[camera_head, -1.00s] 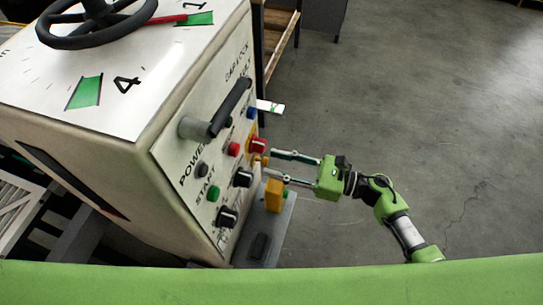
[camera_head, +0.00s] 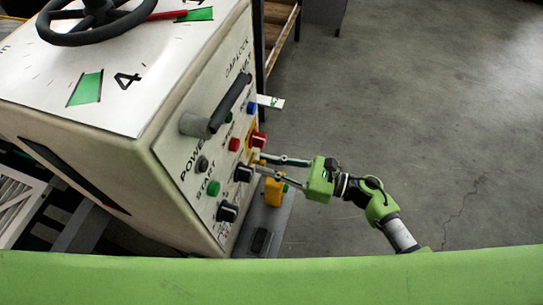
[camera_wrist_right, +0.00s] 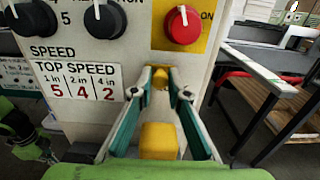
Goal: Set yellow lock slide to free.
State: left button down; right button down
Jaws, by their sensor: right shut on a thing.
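A small yellow slide knob (camera_wrist_right: 160,76) is on the white machine front, below the yellow plate with the red knob. In the right wrist view it lies between the tips of my right gripper (camera_wrist_right: 164,84), which is shut on it. In the head view, my right gripper (camera_head: 259,163) reaches the machine's control panel from the right, and the fingers partly hide the slide. Its lock marking cannot be read.
A larger yellow block (camera_wrist_right: 158,140) shows below the fingers; in the head view this block (camera_head: 270,193) stands by a grey ledge (camera_head: 280,225). Red knob (camera_head: 258,140), black knobs (camera_head: 243,174) and a black handle (camera_head: 231,103) are close by. Open floor lies right.

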jog(key=shift+s+a, duration=0.25)
jog(key=shift+s, duration=0.5)
pick_arm(q)
jog(key=shift+a, duration=0.1)
pick_arm(e)
jog(key=c, duration=2.3)
grip_release()
pick_arm(q)
jog(key=shift+s, duration=0.1)
pick_arm(e)
jog(key=o, duration=0.4)
jog(key=shift+s, duration=0.1)
jog(key=shift+d, duration=0.1)
jog(key=v, duration=1.2)
